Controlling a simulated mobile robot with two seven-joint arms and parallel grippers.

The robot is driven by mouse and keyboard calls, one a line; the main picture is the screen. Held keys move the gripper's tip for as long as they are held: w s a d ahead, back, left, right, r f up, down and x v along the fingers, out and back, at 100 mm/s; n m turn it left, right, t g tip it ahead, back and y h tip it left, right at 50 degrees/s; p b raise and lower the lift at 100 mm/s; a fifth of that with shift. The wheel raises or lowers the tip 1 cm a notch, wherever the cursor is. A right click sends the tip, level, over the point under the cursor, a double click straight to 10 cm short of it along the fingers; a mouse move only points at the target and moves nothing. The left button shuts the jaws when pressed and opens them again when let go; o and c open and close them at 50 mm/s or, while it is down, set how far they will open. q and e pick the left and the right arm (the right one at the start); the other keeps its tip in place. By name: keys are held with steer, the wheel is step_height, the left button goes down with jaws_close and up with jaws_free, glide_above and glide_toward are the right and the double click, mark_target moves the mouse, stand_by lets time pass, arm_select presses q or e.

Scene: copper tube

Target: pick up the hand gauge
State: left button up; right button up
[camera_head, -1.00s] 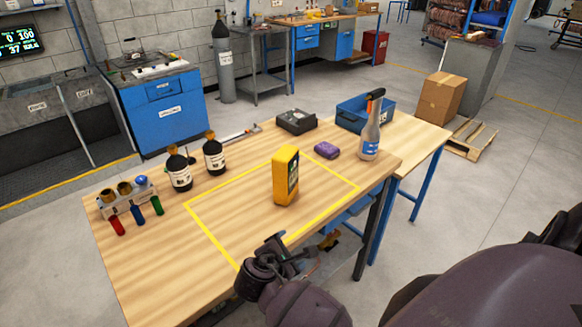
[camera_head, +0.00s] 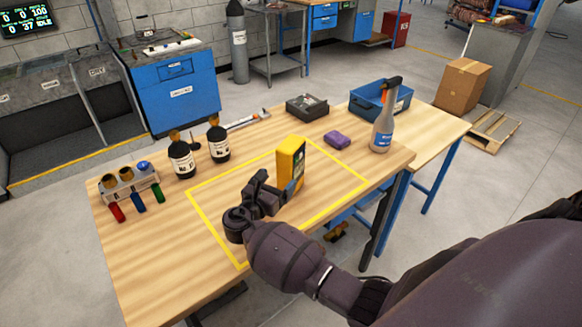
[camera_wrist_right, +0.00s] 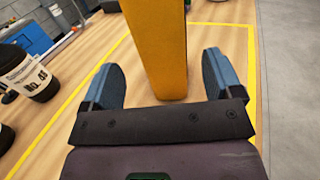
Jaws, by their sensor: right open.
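The hand gauge (camera_head: 290,162) is a yellow upright block with a dark face, standing inside the yellow outline on the wooden table. My right gripper (camera_head: 264,188) is just in front of it, partly covering its lower left side in the head view. In the right wrist view, the gauge (camera_wrist_right: 158,50) rises ahead, between the two blue fingers of my right gripper (camera_wrist_right: 163,82). The fingers are open, with a gap on each side of the gauge. My left gripper is not in view.
Two dark bottles (camera_head: 181,160) and a rack (camera_head: 130,185) with coloured tubes stand at the left. A purple block (camera_head: 337,139), a spray bottle (camera_head: 382,130), a black box (camera_head: 307,107) and a blue bin (camera_head: 372,101) are behind and right. The front left of the table (camera_head: 165,260) is clear.

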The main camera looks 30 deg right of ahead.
mark_target(283, 177)
steer(key=shift+x, duration=0.85)
steer(key=x, duration=0.2)
steer(key=f+x, duration=0.1)
steer(key=x, duration=0.1)
steer(key=shift+d, duration=0.2)
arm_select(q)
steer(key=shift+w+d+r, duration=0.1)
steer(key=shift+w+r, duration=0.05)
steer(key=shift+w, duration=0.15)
arm_select(e)
steer(key=c, duration=1.4)
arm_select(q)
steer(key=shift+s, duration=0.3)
